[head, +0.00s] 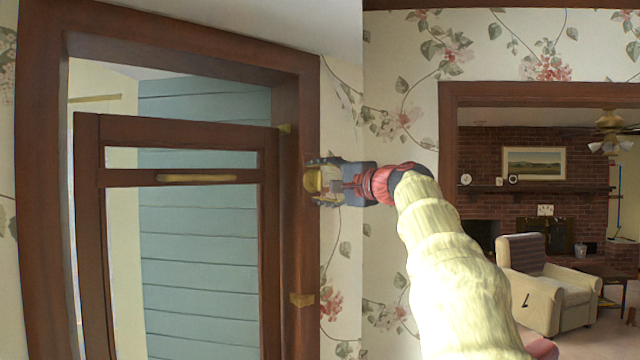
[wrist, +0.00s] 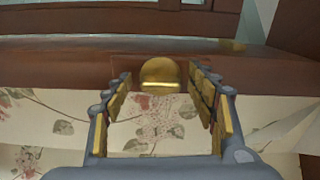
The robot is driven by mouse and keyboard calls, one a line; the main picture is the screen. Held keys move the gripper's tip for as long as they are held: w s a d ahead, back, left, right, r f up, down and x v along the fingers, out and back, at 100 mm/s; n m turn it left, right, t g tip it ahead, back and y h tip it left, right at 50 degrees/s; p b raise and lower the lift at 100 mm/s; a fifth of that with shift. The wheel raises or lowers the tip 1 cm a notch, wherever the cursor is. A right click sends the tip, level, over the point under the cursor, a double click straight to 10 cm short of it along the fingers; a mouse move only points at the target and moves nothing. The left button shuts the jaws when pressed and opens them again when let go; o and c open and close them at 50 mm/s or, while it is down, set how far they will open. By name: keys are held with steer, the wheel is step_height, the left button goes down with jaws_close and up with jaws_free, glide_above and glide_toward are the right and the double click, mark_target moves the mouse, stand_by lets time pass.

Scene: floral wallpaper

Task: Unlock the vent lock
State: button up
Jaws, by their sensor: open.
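A round gold knob (wrist: 160,74), which looks like the vent lock, sits on the brown wooden frame (wrist: 60,66). In the wrist view it shows between the tips of my open gripper (wrist: 159,82), with a gap on each side. In the head view my gripper (head: 322,183) is at the right post of the frame (head: 300,235), and a gold rounded part (head: 311,180) shows at its tips. Whether the fingers touch the knob cannot be told. The brown vent panel (head: 180,132) stands inside the frame, with a gold bar (head: 197,178) on its upper rail.
To the right, a doorway (head: 450,110) opens to a room with a beige armchair (head: 545,280) and a brick fireplace wall (head: 585,160).

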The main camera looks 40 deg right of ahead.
steer(key=s, duration=1.2)
steer(key=shift+a, duration=0.45)
